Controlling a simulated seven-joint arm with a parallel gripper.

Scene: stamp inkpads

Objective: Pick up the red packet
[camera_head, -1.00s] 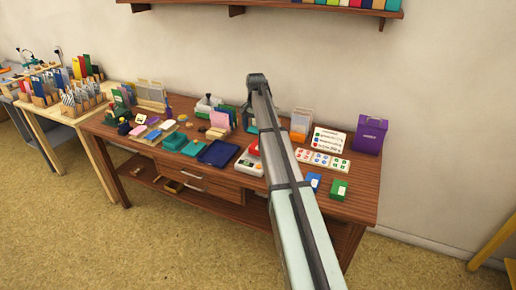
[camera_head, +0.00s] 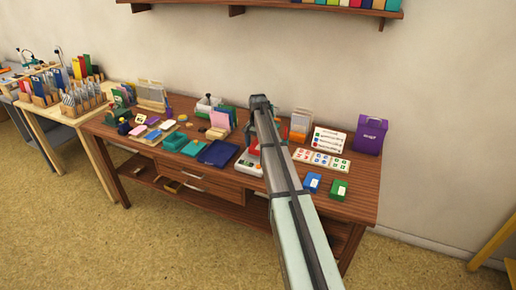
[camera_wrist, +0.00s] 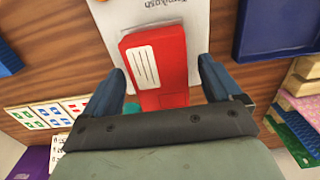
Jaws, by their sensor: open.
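The red packet (camera_wrist: 155,58) has a white label with dark lines and lies between my gripper's two blue fingers in the wrist view. Part of its near end is hidden by the gripper body. My gripper (camera_wrist: 160,72) is open, with a finger on each side of the packet and gaps visible. In the head view my arm hides the gripper, and a bit of red (camera_head: 253,150) shows beside the arm above a white device (camera_head: 248,166).
A dark blue tray (camera_head: 218,153) and teal boxes stand left of the arm. Right of it are a card of colored stamps (camera_head: 320,159), a blue box (camera_head: 312,182), a green box (camera_head: 339,189) and a purple bag (camera_head: 370,135). A printed white surface (camera_wrist: 185,15) lies beyond the packet.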

